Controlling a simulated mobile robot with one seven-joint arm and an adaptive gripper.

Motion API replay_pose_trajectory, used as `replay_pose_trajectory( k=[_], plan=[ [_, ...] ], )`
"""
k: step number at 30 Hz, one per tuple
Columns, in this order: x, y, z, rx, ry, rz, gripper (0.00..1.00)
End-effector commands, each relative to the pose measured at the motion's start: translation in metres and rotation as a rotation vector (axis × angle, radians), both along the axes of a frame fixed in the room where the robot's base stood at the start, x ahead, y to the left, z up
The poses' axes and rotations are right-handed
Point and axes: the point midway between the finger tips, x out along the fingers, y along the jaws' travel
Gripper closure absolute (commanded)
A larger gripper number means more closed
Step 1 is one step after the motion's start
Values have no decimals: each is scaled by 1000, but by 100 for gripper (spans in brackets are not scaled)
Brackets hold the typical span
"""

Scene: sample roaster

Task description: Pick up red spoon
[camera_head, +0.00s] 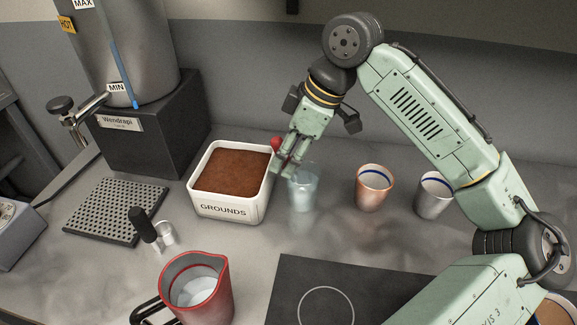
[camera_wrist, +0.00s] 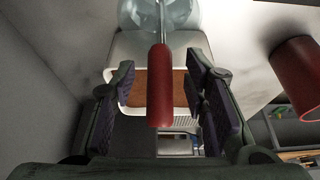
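The red spoon shows in the wrist view as a red handle (camera_wrist: 160,88) with a thin metal shaft that leads up to a clear glass (camera_wrist: 160,14). In the head view the red handle end (camera_head: 277,144) shows just left of my gripper (camera_head: 288,160), above the clear glass (camera_head: 304,188). The spoon appears to lean in that glass; its lower end is hard to make out. In the wrist view my gripper (camera_wrist: 160,98) is open. Its fingers stand on either side of the handle, with a gap on both sides.
A white grounds box (camera_head: 229,208) stands left of the glass. A copper cup (camera_head: 373,188) and a pale cup (camera_head: 433,195) stand to the right. A red pitcher (camera_head: 197,290), a dark hob plate (camera_head: 350,295) and a drip grid (camera_head: 112,210) lie nearer.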

Motion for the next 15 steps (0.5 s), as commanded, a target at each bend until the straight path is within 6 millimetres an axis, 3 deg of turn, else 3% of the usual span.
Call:
replay_pose_trajectory(
  k=[15],
  plan=[
    [0, 0, 0, 0, 0, 0, 96]
  ],
)
